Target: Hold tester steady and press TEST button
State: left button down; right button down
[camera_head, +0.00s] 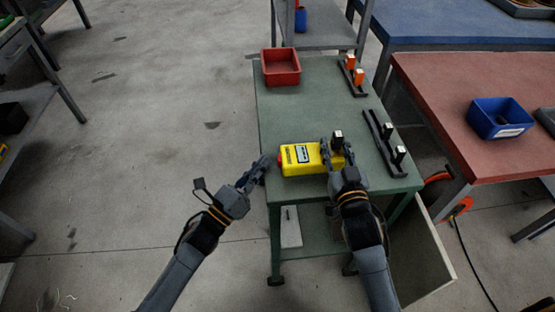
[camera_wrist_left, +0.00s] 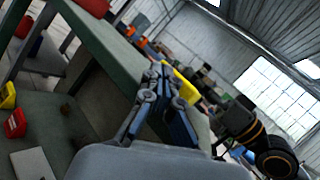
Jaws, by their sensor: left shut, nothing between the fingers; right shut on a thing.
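The yellow tester (camera_head: 312,169) lies on the green table near its front, with a small display on top. A red button (camera_head: 281,160) sits at its left end. My right gripper (camera_head: 338,158) is shut on the right end of the tester. My left gripper (camera_head: 266,162) is shut and empty, at the table's left edge, just left of the red button. I cannot tell whether it touches the button. In the left wrist view the shut fingers (camera_wrist_left: 165,75) partly hide the yellow tester (camera_wrist_left: 184,88).
The green table (camera_head: 310,110) holds a red bin (camera_head: 281,67) at the back left. Black racks (camera_head: 384,139) with small pieces stand at the right. A red-topped bench (camera_head: 449,88) with a blue bin (camera_head: 500,118) stands close on the right. The table's middle is clear.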

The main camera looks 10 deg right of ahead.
pick_arm(q)
jog(key=shift+d, duration=0.15)
jog(key=shift+d, duration=0.3)
jog(key=shift+d, duration=0.55)
pick_arm(e)
jog(key=shift+a, duration=0.1)
dwell(0.8)
pick_arm(q)
jog(key=shift+a, duration=0.1)
jog(key=shift+a+f, duration=0.1)
jog(key=shift+a, duration=0.7)
jog(key=shift+a, duration=0.1)
jog(key=a, duration=0.5)
